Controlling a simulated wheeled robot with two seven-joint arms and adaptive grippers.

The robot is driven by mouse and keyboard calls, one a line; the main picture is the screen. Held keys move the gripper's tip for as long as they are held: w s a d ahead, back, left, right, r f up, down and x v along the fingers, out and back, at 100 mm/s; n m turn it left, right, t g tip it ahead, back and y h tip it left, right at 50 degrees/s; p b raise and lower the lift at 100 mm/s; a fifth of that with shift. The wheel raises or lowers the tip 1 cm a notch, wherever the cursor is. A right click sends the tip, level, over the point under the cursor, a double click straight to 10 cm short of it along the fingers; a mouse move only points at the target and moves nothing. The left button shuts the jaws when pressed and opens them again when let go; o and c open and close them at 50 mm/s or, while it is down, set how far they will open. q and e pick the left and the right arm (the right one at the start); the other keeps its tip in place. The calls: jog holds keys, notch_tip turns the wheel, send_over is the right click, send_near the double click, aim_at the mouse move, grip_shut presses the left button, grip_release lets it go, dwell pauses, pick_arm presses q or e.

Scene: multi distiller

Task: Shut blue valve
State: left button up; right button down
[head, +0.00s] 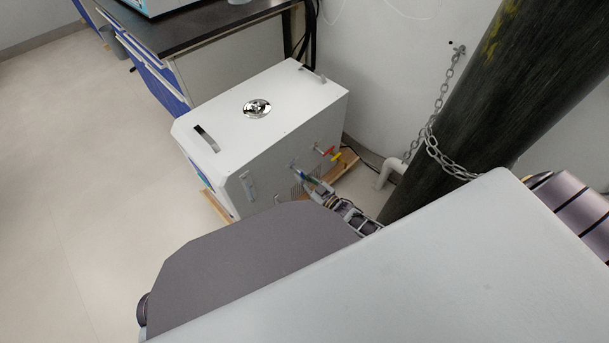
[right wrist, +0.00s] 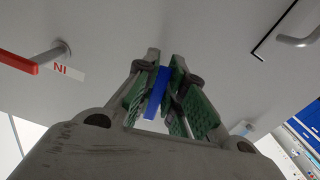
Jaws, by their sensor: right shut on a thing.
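The blue valve handle (right wrist: 156,94) lies between the two green-padded fingers of my right gripper (right wrist: 164,68) in the right wrist view. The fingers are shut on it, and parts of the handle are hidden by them. In the head view, my right gripper (head: 311,180) is at the side panel of the white distiller box (head: 285,160), low on the panel. The blue handle is small and mostly hidden there. My left gripper is not in view.
A dark cylinder (head: 500,100) with a chain (head: 445,160) stands at right. A dark-topped bench (head: 205,30) stands behind the box. The floor at left is clear.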

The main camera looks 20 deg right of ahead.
jog(key=shift+s+a+f+m, duration=0.1)
jog(key=shift+a+m, duration=0.1)
jog(key=shift+m, duration=0.35)
jog(key=shift+s+a+m, duration=0.1)
jog(key=shift+a+m, duration=0.05)
jog(key=shift+m, duration=0.4)
jog(key=c, duration=1.5)
grip_release()
jog(key=shift+v, duration=6)
